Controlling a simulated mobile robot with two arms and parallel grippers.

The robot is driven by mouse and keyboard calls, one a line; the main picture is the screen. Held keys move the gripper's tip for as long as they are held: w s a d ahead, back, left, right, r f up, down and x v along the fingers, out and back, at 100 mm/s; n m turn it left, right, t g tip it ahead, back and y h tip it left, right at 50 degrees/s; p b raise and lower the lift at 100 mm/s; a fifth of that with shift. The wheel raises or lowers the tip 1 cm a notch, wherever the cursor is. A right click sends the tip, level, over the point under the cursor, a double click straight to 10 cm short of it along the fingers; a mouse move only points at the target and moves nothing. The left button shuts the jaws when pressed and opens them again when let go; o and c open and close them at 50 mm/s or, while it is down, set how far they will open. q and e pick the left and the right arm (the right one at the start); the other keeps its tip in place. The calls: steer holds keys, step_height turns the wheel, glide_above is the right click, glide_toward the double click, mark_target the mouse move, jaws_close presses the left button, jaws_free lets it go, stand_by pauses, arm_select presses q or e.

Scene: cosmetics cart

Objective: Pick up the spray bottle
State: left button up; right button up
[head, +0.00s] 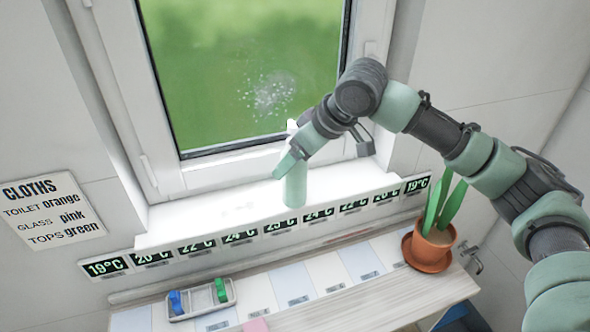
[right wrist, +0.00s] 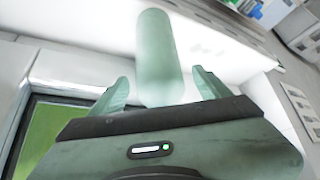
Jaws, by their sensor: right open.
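The spray bottle (head: 295,187), a pale green cylinder, stands upright on the white window sill. Its upper part is largely hidden behind my right gripper in the head view; a small white piece shows just above the gripper. My right gripper (head: 289,160) is at the bottle's upper part. In the right wrist view the pale green bottle body (right wrist: 158,55) lies between the two spread fingers of the gripper (right wrist: 160,90), with a visible gap on each side. The left gripper is not in view.
A window with a whitish speckled patch (head: 272,95) is behind the bottle. A strip of temperature labels (head: 240,236) runs along the sill's front. Below are a tray (head: 203,312) with blue and green items, a pink piece (head: 256,325), and a potted plant (head: 430,250) at right.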

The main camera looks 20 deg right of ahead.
steer(key=shift+w+a+f, duration=0.2)
steer(key=shift+w+f, duration=0.05)
steer(key=shift+w, duration=0.05)
steer(key=shift+s+d+r, duration=0.1)
steer(key=shift+s+d, duration=0.05)
steer(key=shift+s, duration=0.05)
steer(key=c, duration=1)
jaws_close()
steer(key=shift+w, duration=0.1)
